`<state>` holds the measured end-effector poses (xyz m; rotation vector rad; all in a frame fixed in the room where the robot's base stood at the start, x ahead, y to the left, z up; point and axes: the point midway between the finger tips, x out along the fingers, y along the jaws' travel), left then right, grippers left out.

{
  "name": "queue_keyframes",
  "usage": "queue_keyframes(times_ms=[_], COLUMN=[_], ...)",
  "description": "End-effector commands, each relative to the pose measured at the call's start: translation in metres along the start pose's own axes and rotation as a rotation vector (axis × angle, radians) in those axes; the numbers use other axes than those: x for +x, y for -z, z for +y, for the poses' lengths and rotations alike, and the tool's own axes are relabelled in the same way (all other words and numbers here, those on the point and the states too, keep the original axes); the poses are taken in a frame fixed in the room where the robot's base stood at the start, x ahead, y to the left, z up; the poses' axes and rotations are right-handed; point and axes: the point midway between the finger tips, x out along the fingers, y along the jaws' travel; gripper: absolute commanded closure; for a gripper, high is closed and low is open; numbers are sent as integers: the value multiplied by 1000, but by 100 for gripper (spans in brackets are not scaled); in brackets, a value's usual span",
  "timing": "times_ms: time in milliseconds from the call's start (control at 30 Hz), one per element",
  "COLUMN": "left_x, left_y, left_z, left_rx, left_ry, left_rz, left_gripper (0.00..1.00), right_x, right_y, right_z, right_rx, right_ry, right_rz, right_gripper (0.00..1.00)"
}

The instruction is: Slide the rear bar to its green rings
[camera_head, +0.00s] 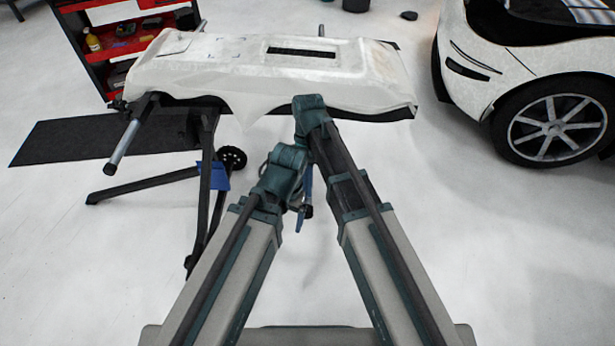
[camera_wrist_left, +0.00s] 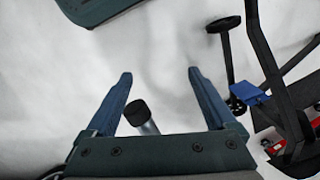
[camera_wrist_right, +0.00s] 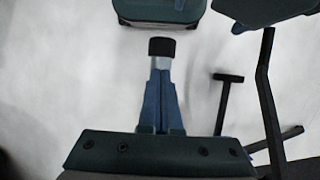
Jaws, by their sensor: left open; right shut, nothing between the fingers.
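A silver bar (camera_head: 124,146) sticks out from under the left end of the white draped panel (camera_head: 225,75); I cannot tell if it is the rear bar. A silver bar end with a black cap (camera_wrist_right: 162,47) lies just past the tips of my right gripper (camera_wrist_right: 160,74), whose fingers are shut and empty. A black-capped bar end (camera_wrist_left: 138,113) also shows between the spread fingers of my open left gripper (camera_wrist_left: 160,75), apart from both. In the head view my right gripper (camera_head: 308,185) is partly hidden by the arms. No green rings are visible.
Black stand legs (camera_head: 208,185) with a blue piece and a dark hand wheel (camera_head: 232,158) stand below the panel. A white car (camera_head: 530,75) is at the right, a red shelf (camera_head: 105,45) at the back left. A black mat (camera_head: 75,140) lies at the left.

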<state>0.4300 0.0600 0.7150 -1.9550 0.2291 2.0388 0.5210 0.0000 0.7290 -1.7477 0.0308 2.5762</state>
Motion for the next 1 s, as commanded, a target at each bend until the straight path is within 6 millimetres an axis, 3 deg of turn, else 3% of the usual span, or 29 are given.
queue_keyframes(times_ms=[367,567,1000], left_x=[0,0,0], left_y=[0,0,0], left_z=[0,0,0], left_rx=[0,0,0], left_ry=[0,0,0], left_rz=[0,0,0], left_gripper=[10,10,10], right_x=[2,8,6], right_y=[-6,-22,-16], right_z=[0,1,0], right_rx=[0,-1,0], right_ry=[0,1,1], right_rz=[0,0,0], right_gripper=[100,100,100])
